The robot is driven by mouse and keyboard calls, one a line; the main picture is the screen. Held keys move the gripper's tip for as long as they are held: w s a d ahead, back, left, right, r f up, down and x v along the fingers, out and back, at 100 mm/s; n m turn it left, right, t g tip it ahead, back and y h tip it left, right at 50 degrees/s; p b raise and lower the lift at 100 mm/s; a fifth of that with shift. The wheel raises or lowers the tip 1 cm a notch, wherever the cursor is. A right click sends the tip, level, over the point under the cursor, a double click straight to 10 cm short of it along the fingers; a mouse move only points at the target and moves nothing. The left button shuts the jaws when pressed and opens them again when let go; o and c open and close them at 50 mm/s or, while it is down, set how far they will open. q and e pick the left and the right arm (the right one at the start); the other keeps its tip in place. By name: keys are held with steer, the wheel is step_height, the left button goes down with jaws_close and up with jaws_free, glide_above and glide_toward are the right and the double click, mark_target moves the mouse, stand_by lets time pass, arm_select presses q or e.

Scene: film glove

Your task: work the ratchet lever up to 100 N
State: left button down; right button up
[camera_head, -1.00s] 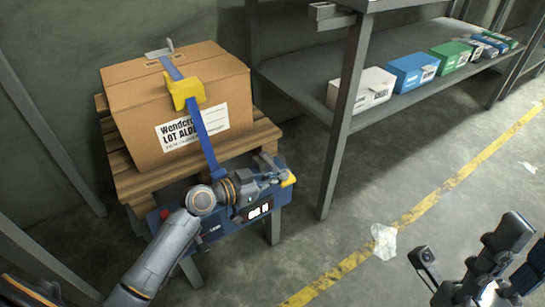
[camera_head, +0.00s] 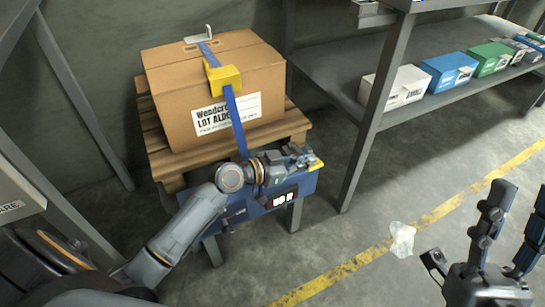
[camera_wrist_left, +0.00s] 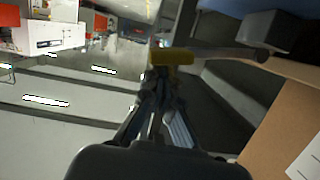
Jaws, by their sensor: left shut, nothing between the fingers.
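A blue ratchet unit (camera_head: 255,208) with a small lit display (camera_head: 284,199) stands in front of a strapped carton (camera_head: 213,108); I cannot read the display. The lever's yellow end (camera_head: 316,165) sticks out at the unit's right. It also shows in the left wrist view (camera_wrist_left: 172,57), with the grey lever bar (camera_wrist_left: 225,53) running right from it. My left gripper (camera_head: 302,153) is shut and empty beside the yellow end; its fingers (camera_wrist_left: 160,85) point at it, and I cannot tell whether they touch. My right gripper (camera_head: 497,235) is open and empty at lower right.
A blue strap (camera_head: 239,125) runs over the carton through a yellow corner guard (camera_head: 223,78). The carton sits on a wooden pallet (camera_head: 157,135). A metal shelf (camera_head: 352,119) with several boxes stands to the right. Crumpled paper (camera_head: 402,239) lies by the yellow floor line.

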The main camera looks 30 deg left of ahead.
arm_select(q)
steer(key=shift+d+r+p, duration=0.1)
steer(key=shift+r+p, duration=0.35)
steer(key=shift+r, duration=0.2)
steer(key=v, duration=1)
steer(key=shift+p, duration=0.3)
arm_select(e)
steer(key=w+a+f+g+h, duration=0.1)
steer(key=w+f+g, duration=0.3)
steer(key=w+f, duration=0.1)
steer(key=shift+w+g+h, duration=0.4)
steer(key=shift+w, duration=0.1)
arm_select(q)
steer(key=shift+f, duration=0.1)
arm_select(e)
steer(key=shift+f, duration=0.15)
